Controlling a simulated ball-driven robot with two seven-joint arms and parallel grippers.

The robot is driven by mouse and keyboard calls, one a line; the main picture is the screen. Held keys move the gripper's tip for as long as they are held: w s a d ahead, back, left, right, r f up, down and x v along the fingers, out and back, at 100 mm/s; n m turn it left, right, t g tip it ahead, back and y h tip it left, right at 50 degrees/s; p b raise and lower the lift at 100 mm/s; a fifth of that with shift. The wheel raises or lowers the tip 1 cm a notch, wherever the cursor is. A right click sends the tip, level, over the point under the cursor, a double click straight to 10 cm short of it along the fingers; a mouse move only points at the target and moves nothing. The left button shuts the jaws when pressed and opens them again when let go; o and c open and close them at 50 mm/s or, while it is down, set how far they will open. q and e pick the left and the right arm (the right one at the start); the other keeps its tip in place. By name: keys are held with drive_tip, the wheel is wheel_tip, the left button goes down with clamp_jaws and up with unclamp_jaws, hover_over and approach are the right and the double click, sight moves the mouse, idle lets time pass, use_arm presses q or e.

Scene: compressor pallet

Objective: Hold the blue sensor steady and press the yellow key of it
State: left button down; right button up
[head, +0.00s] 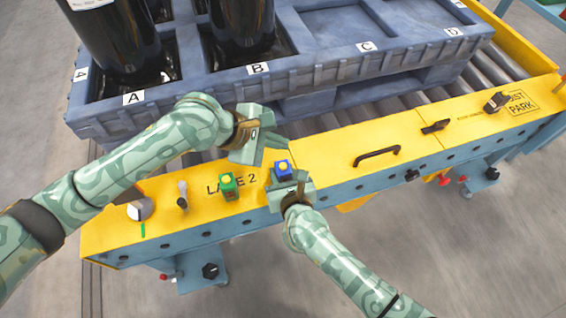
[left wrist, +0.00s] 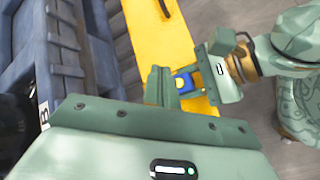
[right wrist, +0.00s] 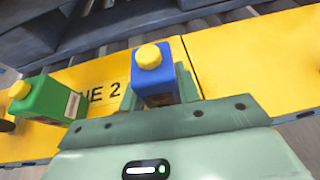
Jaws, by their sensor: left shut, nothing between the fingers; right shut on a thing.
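The blue sensor (head: 283,172) with a yellow key (right wrist: 148,57) on its top stands upright over the yellow rail (head: 330,170). My right gripper (head: 288,184) is shut on the blue sensor from the near side, with its fingers on either side of the body; the key is clear of them. My left gripper (head: 248,152) is shut and empty, above the rail and a little left of and beyond the sensor. In the left wrist view the closed fingers (left wrist: 160,86) appear just left of the blue sensor (left wrist: 183,82), apparently apart from it.
A black handle (head: 377,156) is on the rail to the right. The blue pallet (head: 320,75) with black cylinders (head: 118,40) lies behind, close to my left gripper.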

use_arm(q)
hover_over(278, 168)
drive_tip(key=shift+f, duration=2.85)
drive_tip(key=shift+f, duration=0.15)
drive_tip(key=shift+f, duration=0.25)
drive_tip(key=shift+f, duration=0.4)
idle(0.5)
drive_tip(key=shift+r, duration=0.85)
wheel_tip(278, 168, up, 5)
idle(0.4)
